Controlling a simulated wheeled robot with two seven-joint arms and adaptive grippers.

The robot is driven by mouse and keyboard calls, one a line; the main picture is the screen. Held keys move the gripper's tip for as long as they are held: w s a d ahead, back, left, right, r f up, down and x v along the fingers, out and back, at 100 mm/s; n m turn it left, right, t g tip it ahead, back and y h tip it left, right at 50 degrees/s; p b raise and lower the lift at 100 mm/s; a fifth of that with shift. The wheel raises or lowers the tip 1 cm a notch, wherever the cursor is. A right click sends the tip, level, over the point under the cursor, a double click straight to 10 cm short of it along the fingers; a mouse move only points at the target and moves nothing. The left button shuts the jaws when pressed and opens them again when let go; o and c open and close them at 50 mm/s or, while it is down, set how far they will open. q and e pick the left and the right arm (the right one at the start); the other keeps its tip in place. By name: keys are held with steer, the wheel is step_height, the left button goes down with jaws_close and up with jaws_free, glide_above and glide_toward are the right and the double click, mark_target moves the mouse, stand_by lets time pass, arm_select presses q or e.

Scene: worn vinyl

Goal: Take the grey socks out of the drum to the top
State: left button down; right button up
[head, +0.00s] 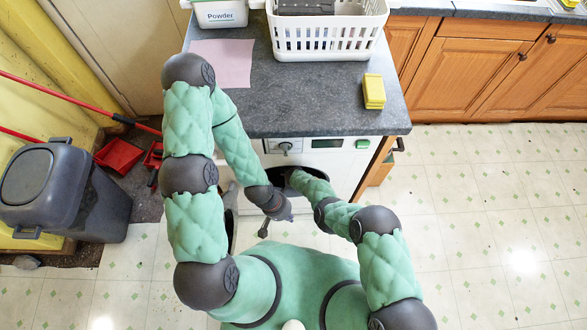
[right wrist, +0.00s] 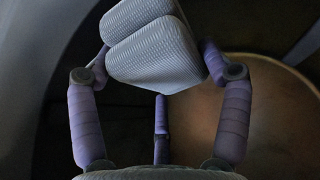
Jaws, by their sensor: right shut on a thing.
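The grey socks (right wrist: 150,45), a folded ribbed pair, show in the right wrist view between the fingers of my right gripper (right wrist: 155,75), which is shut on them. That gripper is inside the dark drum and is hidden in the head view, where my right arm reaches into the round opening of the white washing machine (head: 345,165). My left gripper (head: 277,219) is just in front of the machine, left of my right arm. Its fingers look spread and empty. The grey top (head: 300,105) lies above the machine.
On the top stand a white basket (head: 325,42), a powder box (head: 220,14), a pink sheet (head: 224,62) and yellow sponges (head: 374,91). The middle of the top is clear. A grey bin (head: 70,190) and red dustpan (head: 119,156) stand at left.

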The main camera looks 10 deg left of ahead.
steer(key=s+d+r+p, duration=0.2)
steer(key=s+r+p, duration=0.3)
steer(key=s, duration=0.4)
steer(key=shift+s+d+r+p, duration=0.15)
steer(key=shift+s+d+p, duration=0.2)
steer(key=shift+p, duration=0.1)
steer(key=shift+r+p, duration=1)
steer(key=shift+r, duration=0.6)
